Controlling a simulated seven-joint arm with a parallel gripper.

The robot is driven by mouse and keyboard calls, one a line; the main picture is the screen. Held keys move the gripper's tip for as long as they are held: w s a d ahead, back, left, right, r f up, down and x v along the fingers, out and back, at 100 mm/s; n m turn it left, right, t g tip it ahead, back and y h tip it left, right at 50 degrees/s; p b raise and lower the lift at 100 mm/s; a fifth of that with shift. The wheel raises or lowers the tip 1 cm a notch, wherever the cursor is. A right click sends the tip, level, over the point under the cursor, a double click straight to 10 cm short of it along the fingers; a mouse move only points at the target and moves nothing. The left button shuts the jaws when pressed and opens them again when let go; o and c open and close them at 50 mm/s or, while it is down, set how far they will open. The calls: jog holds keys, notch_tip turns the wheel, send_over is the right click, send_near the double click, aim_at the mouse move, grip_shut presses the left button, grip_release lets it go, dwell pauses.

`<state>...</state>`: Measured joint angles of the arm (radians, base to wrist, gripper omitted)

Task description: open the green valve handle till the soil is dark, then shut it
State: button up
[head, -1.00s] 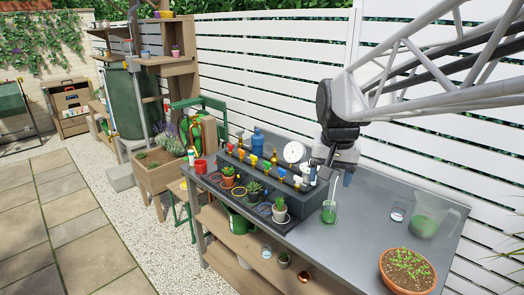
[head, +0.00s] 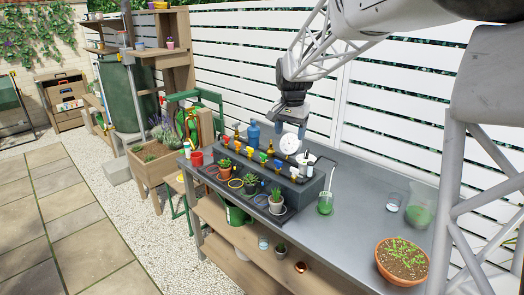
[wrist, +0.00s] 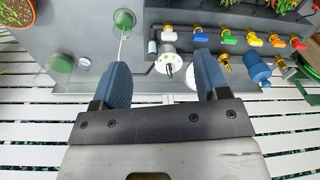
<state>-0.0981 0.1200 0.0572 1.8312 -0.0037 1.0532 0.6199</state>
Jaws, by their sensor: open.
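The green valve handle (head: 263,157) sits mid-row among coloured handles on the dark box (head: 312,190). It also shows in the wrist view (wrist: 229,38), right of the blue handle (wrist: 200,35) and left of the yellow one (wrist: 254,40). My gripper (head: 290,129) is open and empty, above the back of the box. In the wrist view its spread fingers (wrist: 162,62) point toward the white gauge area, apart from the handles. Small potted plants (head: 251,182) stand before the box; their soil is too small to judge for darkness.
A white round dial (head: 289,144) and a blue bottle (head: 253,134) stand behind the valves. A beaker of green liquid (head: 325,203), a green-tinted jug (head: 419,211) and a terracotta bowl (head: 402,260) stand to the right. The bench middle (head: 350,240) is clear.

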jog(key=w+a+f+m, duration=0.1)
jog(key=w+a+f, duration=0.15)
jog(key=w, duration=0.35)
jog(key=w+a+f, duration=0.1)
jog(key=w+f, duration=0.2)
jog(key=w, duration=0.3)
jog(key=m+g, duration=0.1)
jog(key=m, duration=0.1)
send_over(264, 154)
notch_tip(264, 154, down, 7)
jog(key=shift+w+a+r, duration=0.1)
jog(key=shift+w+r, duration=0.05)
jog(key=shift+r, duration=0.05)
jog(key=shift+f, duration=0.15)
jog(key=shift+f, duration=3.8)
jog(key=c, duration=0.9)
